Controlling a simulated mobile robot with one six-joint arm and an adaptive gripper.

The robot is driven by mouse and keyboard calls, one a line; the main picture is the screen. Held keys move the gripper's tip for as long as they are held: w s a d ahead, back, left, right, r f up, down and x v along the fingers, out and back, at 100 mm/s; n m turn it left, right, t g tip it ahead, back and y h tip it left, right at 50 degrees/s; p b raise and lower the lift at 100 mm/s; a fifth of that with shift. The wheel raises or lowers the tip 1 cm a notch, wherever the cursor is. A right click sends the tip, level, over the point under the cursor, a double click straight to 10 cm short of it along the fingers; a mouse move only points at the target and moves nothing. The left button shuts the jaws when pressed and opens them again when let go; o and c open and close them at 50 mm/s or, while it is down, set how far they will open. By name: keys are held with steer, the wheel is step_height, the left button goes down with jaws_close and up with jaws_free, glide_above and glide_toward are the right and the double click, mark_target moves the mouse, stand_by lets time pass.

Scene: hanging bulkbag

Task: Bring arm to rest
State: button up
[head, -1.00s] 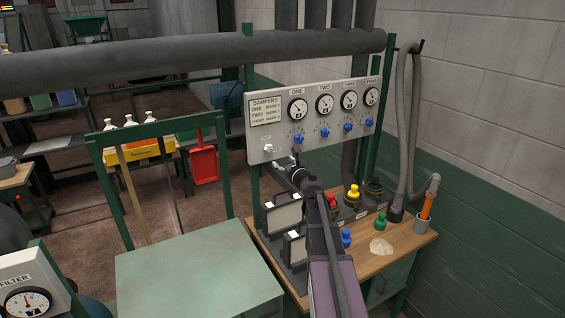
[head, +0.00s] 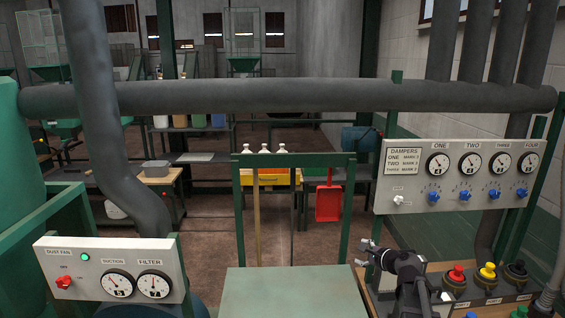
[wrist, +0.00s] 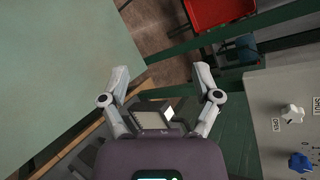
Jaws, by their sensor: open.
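My gripper (head: 367,256) is at the lower right in the head view, in front of the dampers panel (head: 384,190) and left of the colored knobs. In the wrist view my gripper (wrist: 167,85) has its two fingers spread wide apart with nothing between the tips. A grey square-faced block (wrist: 152,120) shows between and below the fingers, apart from them as far as I can see. The white open/shut knob (wrist: 292,112) and a blue knob (wrist: 300,162) on the panel are at the right of the wrist view.
A thick grey pipe (head: 300,95) runs across above the bench. A green frame (head: 345,200) with a red dustpan (head: 328,203) stands behind the pale green tabletop (head: 290,290). The dust fan panel (head: 75,270) is at lower left. The tabletop is clear.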

steer(key=s+a+f+n+g+h+b, duration=0.1)
steer(key=s+a+f+n+g+b, duration=0.1)
steer(key=s+a+f+n+g, duration=0.7)
steer(key=s+f+n+g+h+b, duration=0.1)
steer(key=s+f+n+h, duration=0.1)
steer(key=s+n, duration=0.3)
steer(key=s+f+n+g+h, duration=0.2)
steer(key=s+f+n+h, duration=0.1)
steer(key=s, duration=0.7)
steer(key=f+n, duration=0.1)
steer(key=n, duration=0.1)
steer(key=shift+f+n+b, duration=0.3)
steer(key=shift+f+b, duration=0.1)
steer(key=shift+a, duration=0.1)
steer(key=c, duration=0.3)
steer(key=shift+c, duration=0.2)
